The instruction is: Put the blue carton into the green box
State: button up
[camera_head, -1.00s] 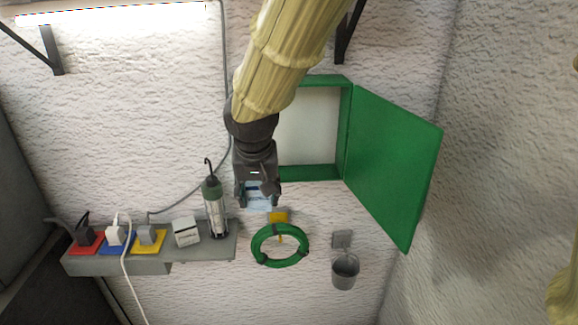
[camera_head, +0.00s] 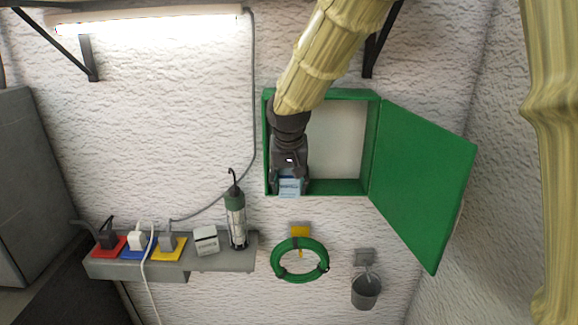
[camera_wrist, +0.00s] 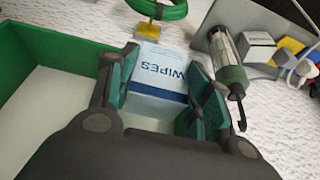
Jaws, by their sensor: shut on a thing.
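The blue carton (camera_head: 290,183) is light blue and white. In the wrist view the carton (camera_wrist: 158,78) shows the word "WIPES" and sits between the two finger pads. My gripper (camera_head: 289,180) is shut on it, and in the wrist view my gripper (camera_wrist: 160,92) has a pad against each side. The green box (camera_head: 318,187) is mounted on the wall with its door (camera_head: 425,180) swung open to the right. In the head view the carton is in front of the box's lower left part; I cannot tell how deep. The box wall (camera_wrist: 60,55) shows left in the wrist view.
A grey shelf (camera_head: 215,265) at lower left holds a lamp (camera_head: 236,218), a small white box (camera_head: 206,240) and several plugs. A green hose ring (camera_head: 300,277) hangs below the box. A grey bucket (camera_head: 366,290) hangs to its right.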

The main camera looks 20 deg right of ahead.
aim_at(289, 173)
jog(key=shift+w+d, duration=0.15)
jog(key=shift+w, duration=0.45)
jog(key=shift+w+d, duration=0.15)
jog(key=shift+w, duration=0.4)
jog(key=shift+w+d+r+p, duration=0.1)
jog(key=shift+w+d+p, duration=0.1)
jog(key=shift+w+p, duration=0.45)
jog(key=w+p, duration=0.2)
jog(key=shift+w+d, duration=0.3)
jog(key=shift+d, duration=0.1)
jog(key=shift+s+f, duration=0.1)
jog(key=shift+f, duration=0.1)
